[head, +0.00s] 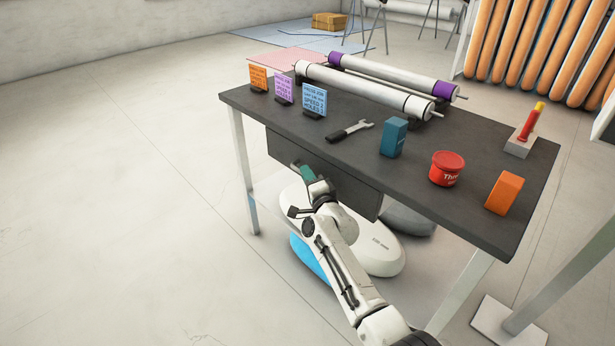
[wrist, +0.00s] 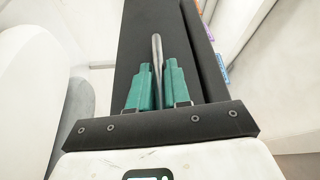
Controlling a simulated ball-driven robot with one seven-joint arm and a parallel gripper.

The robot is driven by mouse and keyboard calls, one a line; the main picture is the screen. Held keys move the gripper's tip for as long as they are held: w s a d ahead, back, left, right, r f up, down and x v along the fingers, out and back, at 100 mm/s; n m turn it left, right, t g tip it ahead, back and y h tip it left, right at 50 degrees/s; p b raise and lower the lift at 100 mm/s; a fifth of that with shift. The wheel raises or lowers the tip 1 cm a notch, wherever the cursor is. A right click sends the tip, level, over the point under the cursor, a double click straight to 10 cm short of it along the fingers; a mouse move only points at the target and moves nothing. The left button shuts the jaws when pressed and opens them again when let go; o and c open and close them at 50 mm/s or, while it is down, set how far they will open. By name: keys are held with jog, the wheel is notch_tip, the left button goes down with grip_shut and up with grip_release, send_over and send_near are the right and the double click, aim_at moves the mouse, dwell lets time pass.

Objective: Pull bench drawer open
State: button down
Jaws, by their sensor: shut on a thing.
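The bench (head: 365,160) has a dark top on pale legs. Its drawer (head: 350,190) shows as a dark front panel hanging under the near edge of the top. In the wrist view the drawer front (wrist: 138,40) fills the middle, with a grey bar handle (wrist: 157,48) standing along it. My gripper (head: 303,170) is at the drawer front, left of its middle. In the wrist view its teal fingers (wrist: 158,82) are on both sides of the handle and shut on it. I see no clear opening at the drawer; its inside is hidden.
On the bench top are a wrench (head: 350,131), a blue block (head: 394,137), a red tub (head: 447,169), an orange block (head: 504,193), small signs (head: 314,101) and white rolls (head: 365,89). A white rounded object (head: 378,250) is below the bench. Floor at left is clear.

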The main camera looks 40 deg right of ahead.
jog(key=s+a+p, duration=0.1)
jog(key=a+p, duration=1.1)
jog(key=a, duration=1.6)
jog(key=shift+a, duration=0.35)
jog(key=shift+f, duration=0.1)
jog(key=c, duration=1.2)
grip_release()
jog(key=shift+o, duration=0.2)
jog(key=p+v, duration=0.3)
jog(key=v, duration=0.7)
jog(key=shift+s, duration=0.35)
jog(key=shift+a, duration=0.15)
